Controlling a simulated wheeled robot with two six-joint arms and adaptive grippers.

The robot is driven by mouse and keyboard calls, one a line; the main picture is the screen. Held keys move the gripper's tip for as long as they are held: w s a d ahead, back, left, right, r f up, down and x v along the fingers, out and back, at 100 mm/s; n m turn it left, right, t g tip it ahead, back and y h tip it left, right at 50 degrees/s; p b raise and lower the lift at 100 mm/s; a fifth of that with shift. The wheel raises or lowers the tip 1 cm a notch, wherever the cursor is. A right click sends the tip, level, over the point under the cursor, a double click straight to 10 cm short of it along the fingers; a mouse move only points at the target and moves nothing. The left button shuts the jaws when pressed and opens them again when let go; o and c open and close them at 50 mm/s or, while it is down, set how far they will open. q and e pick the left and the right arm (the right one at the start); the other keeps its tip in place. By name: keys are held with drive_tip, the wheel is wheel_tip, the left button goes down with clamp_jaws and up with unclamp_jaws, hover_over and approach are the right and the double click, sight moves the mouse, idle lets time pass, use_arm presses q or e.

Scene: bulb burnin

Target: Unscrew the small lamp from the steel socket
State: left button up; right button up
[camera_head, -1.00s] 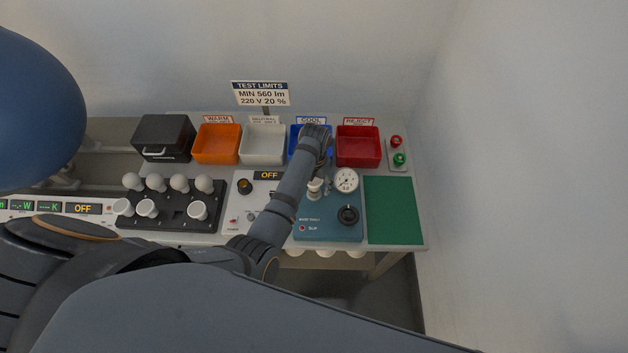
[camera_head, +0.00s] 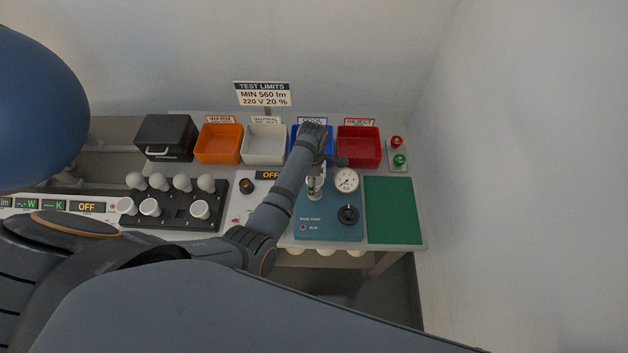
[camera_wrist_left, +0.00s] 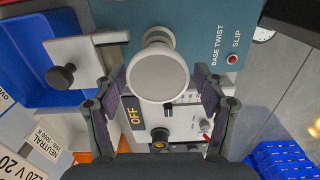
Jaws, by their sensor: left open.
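The small lamp (camera_wrist_left: 157,72) has a round white face, seen nearly end-on in the left wrist view, with its neck behind it toward the teal base-twist unit (camera_wrist_left: 200,22). In the head view the lamp and socket area (camera_head: 314,187) shows small beside the forearm, on the teal unit (camera_head: 320,228). The steel socket itself is mostly hidden behind the lamp. My left gripper (camera_wrist_left: 163,88) is open, one finger on each side of the lamp face in the wrist view. Contact cannot be told. The arm hides much of the gripper in the head view. My right gripper is not in view.
A dial gauge (camera_head: 346,180) and a black knob (camera_head: 348,215) sit right of the lamp. Orange (camera_head: 217,158), white (camera_head: 262,159), blue (camera_head: 296,157) and red (camera_head: 359,160) bins stand behind. A bulb rack (camera_head: 180,218) stands left. The green mat (camera_head: 393,225) is bare.

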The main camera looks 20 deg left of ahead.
use_arm(q)
drive_tip(key=m, duration=0.4)
drive_tip(key=shift+w+a, duration=0.1)
drive_tip(key=shift+a, duration=0.05)
drive_tip(key=m, duration=0.5)
drive_tip(key=shift+w+a+m, duration=0.15)
drive_tip(key=shift+m, duration=0.15)
